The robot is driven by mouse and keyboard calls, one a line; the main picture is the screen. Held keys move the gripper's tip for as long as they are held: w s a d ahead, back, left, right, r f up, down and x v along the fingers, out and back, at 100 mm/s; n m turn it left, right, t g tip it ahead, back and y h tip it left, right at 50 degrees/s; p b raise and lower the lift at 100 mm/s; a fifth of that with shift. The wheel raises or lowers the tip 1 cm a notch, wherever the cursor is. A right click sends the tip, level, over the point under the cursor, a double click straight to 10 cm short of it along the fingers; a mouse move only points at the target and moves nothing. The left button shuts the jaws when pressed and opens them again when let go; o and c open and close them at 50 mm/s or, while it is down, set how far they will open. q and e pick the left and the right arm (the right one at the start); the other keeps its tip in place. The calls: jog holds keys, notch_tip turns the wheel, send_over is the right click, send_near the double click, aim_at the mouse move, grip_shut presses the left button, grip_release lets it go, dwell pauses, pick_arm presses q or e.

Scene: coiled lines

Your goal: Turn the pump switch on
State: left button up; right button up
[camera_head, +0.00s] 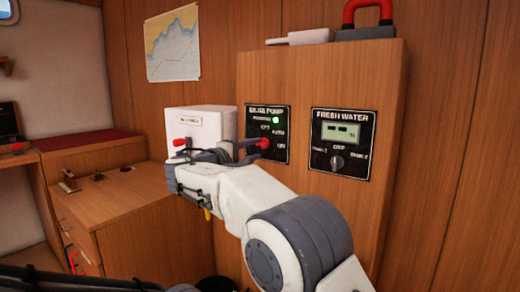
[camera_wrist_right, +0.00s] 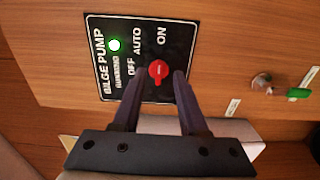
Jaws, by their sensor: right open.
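The bilge pump panel (camera_head: 282,108) is a black plate on the wooden cabinet, with OFF, AUTO and ON marks and a lit green running light (camera_head: 275,120). Its red knob (camera_head: 264,143) is the pump switch. In the right wrist view the red knob (camera_wrist_right: 158,73) sits between the tips of my open right gripper (camera_wrist_right: 159,75), with a finger at each side. I cannot tell whether the fingers touch it or which mark the knob points to. In the head view my right gripper (camera_head: 257,150) reaches the panel from the left. My left gripper is not in view.
A fresh water panel (camera_head: 343,117) with a dark knob is right of the bilge pump panel. A white box (camera_head: 200,115) with a red handle stands left, behind my right arm. A red-shackled padlock (camera_head: 375,33) lies on the cabinet top. A green-handled valve (camera_wrist_right: 298,94) shows in the wrist view.

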jog(key=v, duration=0.6)
jog(key=shift+s, duration=0.2)
jog(key=shift+a, duration=0.15)
jog(key=s+d+f+g+y, duration=0.3)
jog(key=s+d+f+g, duration=0.1)
jog(key=s+f, duration=0.4)
jog(key=s+d+f+g+y, duration=0.3)
jog(key=s+d+f+g, duration=0.1)
jog(key=s+f, duration=0.4)
jog(key=s+d+f+m+g+y, duration=0.15)
jog(key=s+f, duration=0.25)
jog(key=s, duration=0.4)
jog(key=s+f+m+g+y, duration=0.1)
jog(key=s+f+g+y, duration=0.2)
jog(key=s, duration=0.4)
jog(key=s+d+f+m+g+y, duration=0.1)
jog(key=s+f+g, duration=0.1)
jog(key=s+f, duration=0.45)
notch_tip(320, 180, up, 29)
jog(key=s+p, duration=0.2)
jog(key=p, duration=2.6)
jog(key=shift+a, duration=0.2)
jog(key=shift+s, duration=0.1)
